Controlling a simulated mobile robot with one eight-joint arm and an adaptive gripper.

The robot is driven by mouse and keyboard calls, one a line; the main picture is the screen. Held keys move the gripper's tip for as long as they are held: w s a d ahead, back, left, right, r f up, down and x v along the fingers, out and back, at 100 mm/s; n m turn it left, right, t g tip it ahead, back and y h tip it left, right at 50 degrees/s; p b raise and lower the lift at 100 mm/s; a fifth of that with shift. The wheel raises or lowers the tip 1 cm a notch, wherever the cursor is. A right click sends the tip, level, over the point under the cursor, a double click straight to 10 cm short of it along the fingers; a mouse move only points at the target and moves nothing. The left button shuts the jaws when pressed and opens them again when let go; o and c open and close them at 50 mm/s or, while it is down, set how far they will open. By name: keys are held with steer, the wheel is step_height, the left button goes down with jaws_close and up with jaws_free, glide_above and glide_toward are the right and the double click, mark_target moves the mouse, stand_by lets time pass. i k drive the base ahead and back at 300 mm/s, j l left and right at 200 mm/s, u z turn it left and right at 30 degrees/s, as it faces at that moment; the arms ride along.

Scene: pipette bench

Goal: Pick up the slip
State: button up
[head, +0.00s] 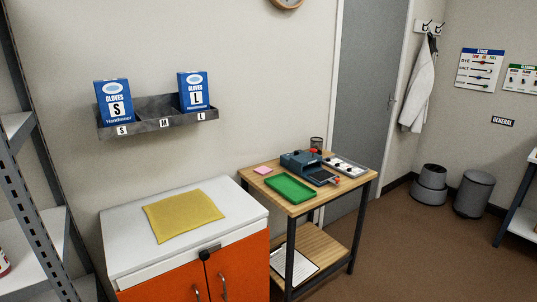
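A small pink slip (263,170) lies flat on the wooden table (325,199), near its back left corner. My gripper is not in this view.
A blue-grey device (301,162), a mesh cup (316,144) and a grey tray of small parts (344,166) stand on the table. A clipboard (293,264) lies on its lower shelf. Left is an orange cabinet (240,273) with a yellow mat (184,214). Brown floor (420,240) is open at right.

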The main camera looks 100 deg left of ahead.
mark_target(332, 162)
steer(key=j+u, duration=0.4)
steer(key=i+j+u, duration=0.2)
steer(key=j+u, duration=0.15)
steer(key=j, duration=0.2)
steer(key=i+j+u, duration=0.15)
steer(key=j+u, duration=0.25)
steer(key=i+j+u, duration=0.25)
steer(key=j+u, duration=0.15)
steer(key=i+j+u, duration=0.6)
steer(key=u, duration=0.15)
steer(key=i+j, duration=0.15)
steer(key=j, duration=0.2)
steer(key=i+j, duration=0.1)
steer(key=j, duration=0.2)
steer(key=i+l+z, duration=0.3)
steer(key=i+l, duration=0.25)
steer(key=i+l+z, duration=0.25)
steer(key=i+l, duration=0.35)
steer(key=i+l+z, duration=0.3)
steer(key=i+l, duration=0.2)
steer(key=i, duration=0.15)
steer(key=i+u, duration=0.25)
steer(key=i, duration=0.25)
steer(key=i+l+u, duration=0.15)
steer(key=i+u, duration=0.15)
steer(key=i, duration=0.25)
steer(key=i+l+u, duration=0.25)
steer(key=i, duration=0.25)
steer(key=i+l+u, duration=0.3)
steer(key=i, duration=0.15)
